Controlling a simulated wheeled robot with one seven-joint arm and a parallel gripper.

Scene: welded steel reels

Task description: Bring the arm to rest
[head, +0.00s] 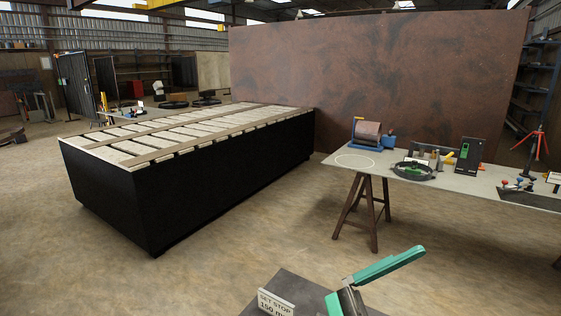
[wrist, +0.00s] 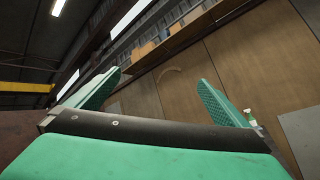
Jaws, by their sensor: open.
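My gripper (wrist: 160,79) is open in the wrist view, with a green finger on each side of the dark crossbar and nothing between them. Beyond the fingers are brown wall panels and the roof, so the gripper points away from the floor and tables. In the head view one green finger of my gripper (head: 387,265) shows at the bottom edge, slanting up to the right.
A dark surface (head: 290,287) with a "SET STOP 150 mm" sign (head: 275,302) lies beside the gripper. A trestle table (head: 350,176) with tools stands right. A long black slatted bench (head: 215,190) stands left. A tall rusty panel (head: 375,75) stands behind. Floor between is clear.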

